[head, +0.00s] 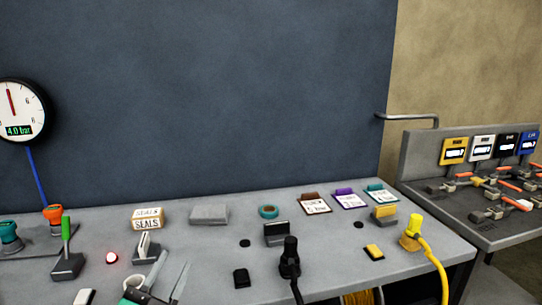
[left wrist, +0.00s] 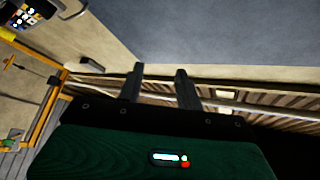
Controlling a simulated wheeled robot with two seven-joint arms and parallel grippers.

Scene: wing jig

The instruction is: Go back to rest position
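My left gripper (head: 174,262) shows at the bottom left of the head view, its two grey fingers pointing up in front of the grey bench (head: 215,262). In the left wrist view its dark fingers (left wrist: 160,72) stand apart with nothing between them, so it is open and empty. Past them I see a blue-grey surface and a slatted surface with small lit panels. My right gripper is in neither view.
The bench carries a seals box (head: 148,217), a green-handled tool (head: 66,240), a teal tape roll (head: 268,211), a black connector (head: 289,255) and a yellow connector with hose (head: 413,231). A gauge (head: 18,112) hangs at left. A second bench (head: 415,157) stands at right.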

